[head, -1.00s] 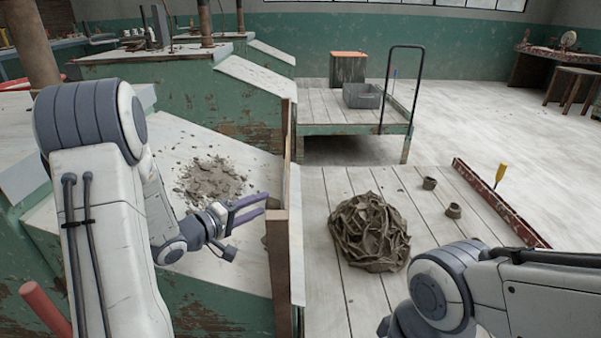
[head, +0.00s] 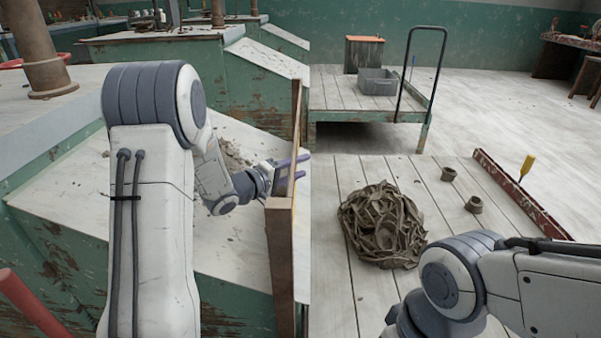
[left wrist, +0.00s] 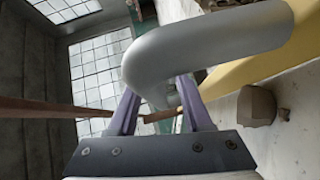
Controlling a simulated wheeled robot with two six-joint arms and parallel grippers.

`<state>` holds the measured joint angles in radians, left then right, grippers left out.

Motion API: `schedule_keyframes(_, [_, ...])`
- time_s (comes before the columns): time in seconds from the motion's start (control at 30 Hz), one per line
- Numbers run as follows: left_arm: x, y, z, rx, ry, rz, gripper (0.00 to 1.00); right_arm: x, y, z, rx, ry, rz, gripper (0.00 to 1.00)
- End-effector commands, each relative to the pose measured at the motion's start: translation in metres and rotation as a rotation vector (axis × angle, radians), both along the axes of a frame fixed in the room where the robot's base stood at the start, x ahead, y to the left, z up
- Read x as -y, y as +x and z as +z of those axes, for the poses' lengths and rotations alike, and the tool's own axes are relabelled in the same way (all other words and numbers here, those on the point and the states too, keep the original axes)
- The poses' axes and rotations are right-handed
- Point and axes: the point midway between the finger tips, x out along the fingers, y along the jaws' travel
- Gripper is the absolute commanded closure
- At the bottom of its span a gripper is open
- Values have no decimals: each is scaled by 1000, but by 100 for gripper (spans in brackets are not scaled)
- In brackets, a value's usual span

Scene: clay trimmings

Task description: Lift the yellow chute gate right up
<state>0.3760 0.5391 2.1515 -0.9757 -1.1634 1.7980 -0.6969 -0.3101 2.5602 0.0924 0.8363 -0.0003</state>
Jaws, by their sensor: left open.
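The yellow chute gate (head: 297,125) shows nearly edge-on in the head view, upright at the foot of the white sloping chute. In the left wrist view its yellow face (left wrist: 250,70) runs along the upper right. A thick grey bent handle (left wrist: 215,40) crosses in front of my left gripper (left wrist: 160,108). The handle's lower end shows between the two purple fingers, which are apart. In the head view my left gripper (head: 292,170) is at the gate, with its tips partly hidden. My right arm enters at lower right; its gripper is out of frame.
A wooden post (head: 280,250) stands at the chute's near edge. A brown lump (left wrist: 257,105) sits beside the gate. A second cart holds a grey bin (head: 377,82).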

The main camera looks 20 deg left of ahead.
Motion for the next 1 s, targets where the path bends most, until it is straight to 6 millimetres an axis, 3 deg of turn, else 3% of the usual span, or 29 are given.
schedule_keyframes(0.37, [2, 7, -1, -1, 0, 4, 50, 0, 0, -3, 0, 0, 0, 50])
schedule_keyframes(0.43, [2, 7, -1, 0, 1, 3, 70, 0, 0, -3, 0, 0, 0, 50])
schedule_keyframes(0.5, [2, 7, -1, 0, 1, 3, 96, 0, 0, -3, 0, 0, 0, 50])
schedule_keyframes(0.53, [2, 7, -1, 0, 1, 3, 100, 0, 0, -3, 0, 0, 0, 50])
schedule_keyframes(1.0, [2, 6, -1, 0, 1, 3, 100, 0, 0, -3, 0, 0, 0, 50])
